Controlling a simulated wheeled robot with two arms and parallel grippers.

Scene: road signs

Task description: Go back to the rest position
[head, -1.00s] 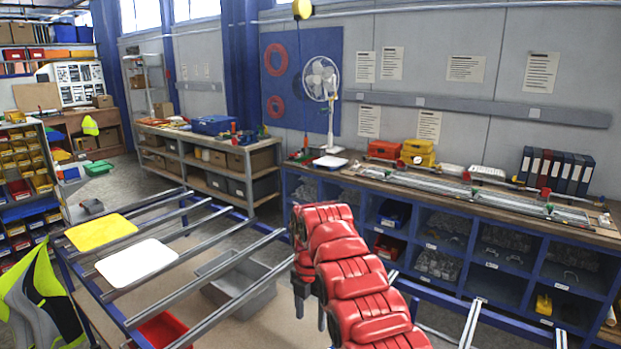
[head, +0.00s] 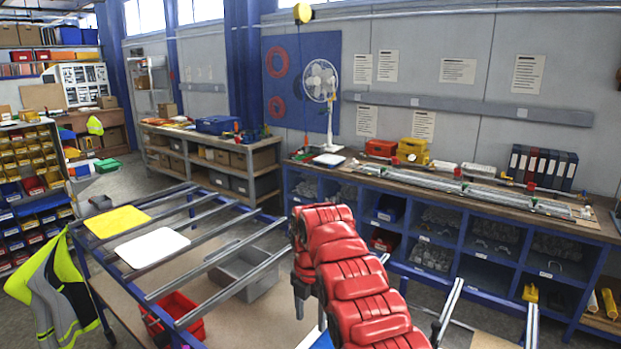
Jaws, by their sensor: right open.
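A yellow sign plate (head: 118,221) and a white sign plate (head: 151,247) lie side by side on the metal rails of a blue-framed rack at the left. My right arm, red and segmented, is raised in the lower middle of the view. My right gripper (head: 311,312) hangs below its bend, pointing down, mostly hidden by the arm; it is open and I see nothing held in it. It is apart from both plates, to their right. My left gripper is out of view.
Under the rails are a grey bin (head: 245,272) and a red bin (head: 175,318). A blue shelf bench (head: 400,232) with a fan (head: 320,85) runs along the back wall. A hi-vis vest (head: 50,295) hangs at the rack's left end. Grey floor shows between rack and benches.

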